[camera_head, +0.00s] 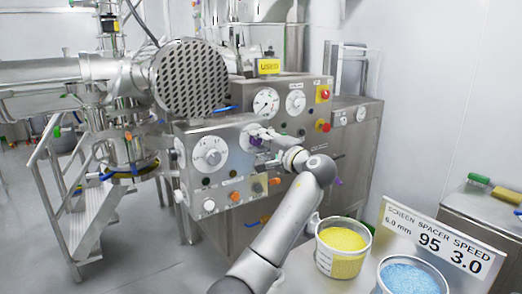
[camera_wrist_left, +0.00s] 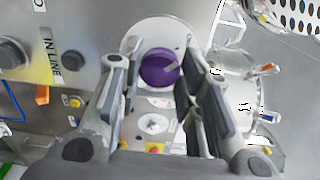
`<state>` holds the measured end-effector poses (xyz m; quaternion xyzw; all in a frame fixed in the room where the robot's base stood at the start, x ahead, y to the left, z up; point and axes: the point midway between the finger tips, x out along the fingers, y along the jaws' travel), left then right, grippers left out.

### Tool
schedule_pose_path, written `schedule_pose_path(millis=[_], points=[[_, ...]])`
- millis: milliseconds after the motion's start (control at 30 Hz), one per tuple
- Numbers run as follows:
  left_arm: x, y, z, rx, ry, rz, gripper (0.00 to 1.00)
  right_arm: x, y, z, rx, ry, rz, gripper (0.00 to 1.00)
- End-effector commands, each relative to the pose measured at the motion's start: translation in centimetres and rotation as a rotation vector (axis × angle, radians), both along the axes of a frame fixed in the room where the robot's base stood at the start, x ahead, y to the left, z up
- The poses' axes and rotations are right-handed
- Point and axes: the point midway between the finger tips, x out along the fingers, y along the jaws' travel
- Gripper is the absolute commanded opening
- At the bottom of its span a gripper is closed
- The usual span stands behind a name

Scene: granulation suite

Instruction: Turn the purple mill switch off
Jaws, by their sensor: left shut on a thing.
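The purple mill switch (camera_wrist_left: 159,67) is a round knob on a pale round plate on the steel control panel (camera_head: 218,142). In the left wrist view it shows between the finger pads, with a light mark toward its right side. My left gripper (camera_head: 266,140) reaches the panel face and is shut on this purple switch. In the head view the gripper hides most of the knob. My right gripper is in neither view.
A large dial (camera_head: 209,155) sits left of the gripper. A gauge (camera_head: 265,103) and a red button (camera_head: 323,126) are on the panel behind. Tubs of yellow (camera_head: 341,262) and blue granules (camera_head: 408,281) stand beside a sign (camera_head: 440,243) in front.

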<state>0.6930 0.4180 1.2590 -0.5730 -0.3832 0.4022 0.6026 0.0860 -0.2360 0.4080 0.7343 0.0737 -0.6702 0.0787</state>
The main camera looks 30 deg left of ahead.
Motion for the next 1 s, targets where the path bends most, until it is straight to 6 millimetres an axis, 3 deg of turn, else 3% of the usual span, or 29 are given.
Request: schedule_pose_path(millis=[667, 700, 867, 1000], points=[[0.00, -0.02, -0.14, -0.028, -0.059, 0.001, 0.09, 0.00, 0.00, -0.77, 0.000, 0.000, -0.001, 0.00], [-0.01, -0.02, -0.15, -0.027, -0.058, 0.001, 0.34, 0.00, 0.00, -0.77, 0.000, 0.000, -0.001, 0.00], [0.00, -0.02, -0.13, -0.027, -0.058, 0.001, 0.54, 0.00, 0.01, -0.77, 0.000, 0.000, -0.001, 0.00], [0.00, -0.02, -0.09, -0.026, -0.058, 0.001, 0.55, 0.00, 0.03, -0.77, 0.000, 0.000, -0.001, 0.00]])
